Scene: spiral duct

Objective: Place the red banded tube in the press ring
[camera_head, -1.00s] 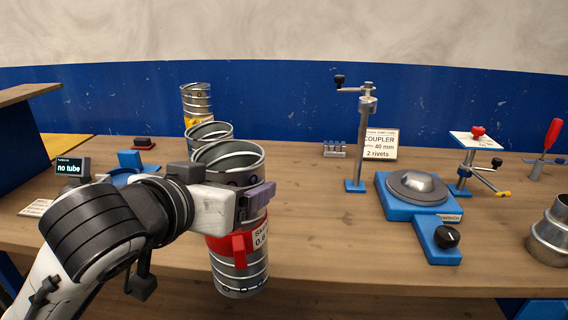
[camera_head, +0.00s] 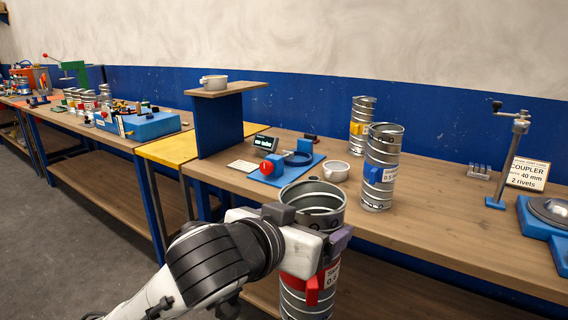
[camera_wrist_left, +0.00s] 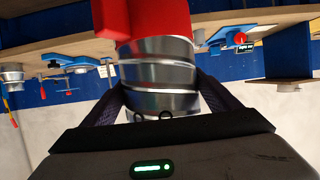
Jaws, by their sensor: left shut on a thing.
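The red banded tube (camera_head: 318,197) is a ribbed grey metal cylinder with an open top, a red band and a white label. My left gripper (camera_head: 322,240) is shut on its upper part and holds it roughly upright in front of the bench. Its lower end runs out of the head view. In the left wrist view the tube (camera_wrist_left: 157,75) fills the space between my fingers. My right gripper is out of view.
A blue-banded tube (camera_head: 380,160) and a yellow-banded tube (camera_head: 361,120) stand right of the blue base. A loose metal collar (camera_head: 335,171) lies beside it. A raised shelf (camera_head: 228,90) stands behind left. A dark display (camera_head: 265,143) stands behind the base.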

